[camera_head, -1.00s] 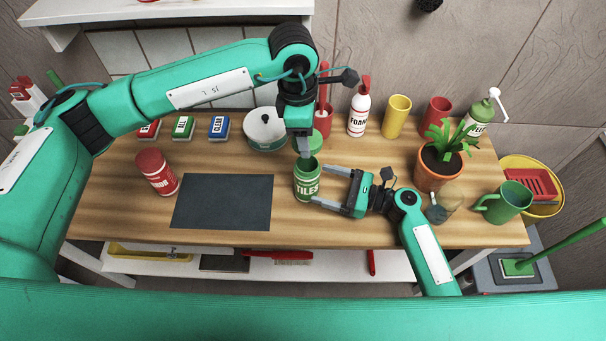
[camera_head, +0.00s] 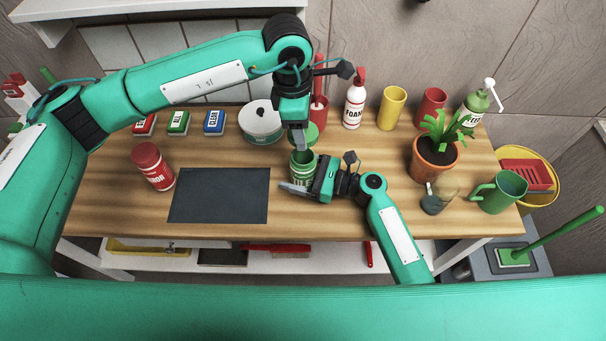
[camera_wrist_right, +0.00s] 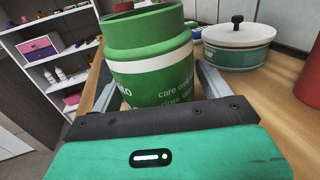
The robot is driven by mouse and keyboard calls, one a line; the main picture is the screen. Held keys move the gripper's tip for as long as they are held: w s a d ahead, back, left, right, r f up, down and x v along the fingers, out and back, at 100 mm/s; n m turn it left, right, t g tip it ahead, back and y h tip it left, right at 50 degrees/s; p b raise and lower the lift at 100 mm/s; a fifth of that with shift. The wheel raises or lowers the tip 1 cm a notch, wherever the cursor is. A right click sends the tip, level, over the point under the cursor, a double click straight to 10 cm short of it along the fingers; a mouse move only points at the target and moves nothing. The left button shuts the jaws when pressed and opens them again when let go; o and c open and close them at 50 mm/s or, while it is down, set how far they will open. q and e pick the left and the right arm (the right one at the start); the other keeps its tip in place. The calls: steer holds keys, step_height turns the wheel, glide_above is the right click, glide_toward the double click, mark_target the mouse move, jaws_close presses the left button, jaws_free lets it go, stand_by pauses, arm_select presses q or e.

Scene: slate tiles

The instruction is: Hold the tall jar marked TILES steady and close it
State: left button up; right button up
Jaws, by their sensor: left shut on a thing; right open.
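The green TILES jar (camera_head: 302,168) stands upright on the wooden table, its mouth uncovered; the lettering is partly hidden by my right gripper. My right gripper (camera_head: 300,181) is open around the jar, one finger on each side. The right wrist view shows the jar (camera_wrist_right: 155,65) between the fingers; contact is unclear. My left gripper (camera_head: 299,146) comes down from above, shut on what looks like the round green lid (camera_head: 311,133). The lid is partly hidden by the gripper, and appears above and behind the jar's mouth, apart from it.
A dark mat (camera_head: 220,195) and a red-lidded jar (camera_head: 152,166) are to the left. A white pot (camera_head: 262,124) stands behind. A spray bottle (camera_head: 355,105), yellow cup (camera_head: 391,108), potted plant (camera_head: 434,158) and green mug (camera_head: 500,192) are to the right.

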mark_target(303, 172)
steer(key=shift+c, duration=0.2)
steer(key=c, duration=1.4)
arm_select(q)
steer(key=shift+f, duration=2.5)
arm_select(e)
steer(key=shift+c, duration=0.2)
arm_select(q)
steer(key=shift+f, duration=0.1)
steer(key=shift+f, duration=0.75)
steer(key=shift+f, duration=0.6)
